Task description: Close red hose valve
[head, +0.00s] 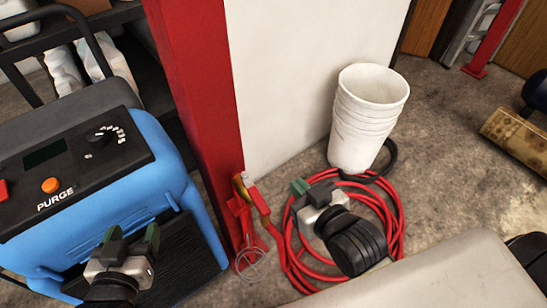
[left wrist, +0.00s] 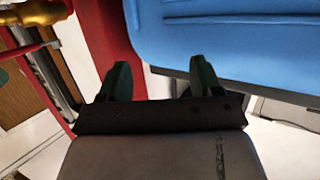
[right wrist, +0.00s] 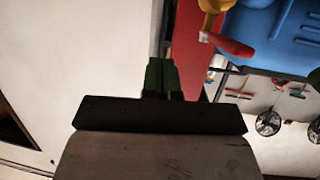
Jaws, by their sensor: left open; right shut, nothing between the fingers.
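The red hose valve (head: 241,187) has a brass body and a red lever, low on the red post. It also shows at the top of the right wrist view (right wrist: 212,7), with its red lever (right wrist: 228,44) angled down. A brass fitting (left wrist: 25,40) shows at the upper left of the left wrist view. My right gripper (head: 299,188) is shut and empty, to the right of the valve and apart from it, above the red hose (head: 398,222). My left gripper (head: 132,238) is open and empty in front of the blue machine, left of the valve.
The blue machine (head: 185,215) with a PURGE panel stands at the left, close to the red post (head: 200,80). Stacked white buckets (head: 365,118) stand behind the coiled hose. A pale surface (head: 440,280) fills the lower right.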

